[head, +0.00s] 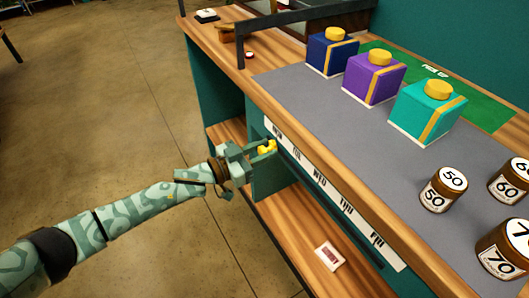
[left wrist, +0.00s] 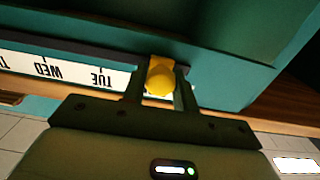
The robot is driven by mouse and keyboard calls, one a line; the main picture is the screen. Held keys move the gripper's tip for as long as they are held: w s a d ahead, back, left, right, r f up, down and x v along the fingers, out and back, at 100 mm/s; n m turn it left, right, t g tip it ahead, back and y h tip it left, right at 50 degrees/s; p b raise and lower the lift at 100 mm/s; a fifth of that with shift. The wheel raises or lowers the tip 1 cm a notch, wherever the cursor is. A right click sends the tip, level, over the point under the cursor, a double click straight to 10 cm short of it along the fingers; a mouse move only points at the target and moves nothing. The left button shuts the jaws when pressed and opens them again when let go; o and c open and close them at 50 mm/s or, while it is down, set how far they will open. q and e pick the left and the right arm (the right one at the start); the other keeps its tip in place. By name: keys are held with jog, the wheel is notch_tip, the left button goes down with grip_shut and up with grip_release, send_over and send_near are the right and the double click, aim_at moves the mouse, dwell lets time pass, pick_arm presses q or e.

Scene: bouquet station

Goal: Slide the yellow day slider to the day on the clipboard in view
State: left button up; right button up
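The yellow day slider (head: 267,147) sits on the counter's front face at the MON end of the day strip (head: 346,209). The strip reads MON, TUE, WED, THU, FRI from far to near. In the left wrist view the slider's yellow knob (left wrist: 160,78) lies between the two fingers, which appear to touch both its sides. TUE and WED show upside down to its left there; MON is hidden. My left gripper (head: 261,151) is shut on the knob. I see no clipboard with a readable day. My right gripper is out of view.
Blue (head: 331,54), purple (head: 373,80) and teal (head: 425,112) boxes stand on the grey countertop mat (head: 335,108). Brown numbered weights (head: 443,190) stand at right. A small white card (head: 330,256) lies on the lower shelf.

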pick_arm(q)
jog(key=o, duration=0.4)
jog(key=shift+w+a, duration=0.2)
jog(key=shift+w, duration=0.05)
jog(key=shift+c, duration=0.2)
jog(key=shift+s, duration=0.1)
jog(key=shift+s+a, duration=0.1)
jog(key=p+v, duration=0.4)
jog(key=v, duration=1.2)
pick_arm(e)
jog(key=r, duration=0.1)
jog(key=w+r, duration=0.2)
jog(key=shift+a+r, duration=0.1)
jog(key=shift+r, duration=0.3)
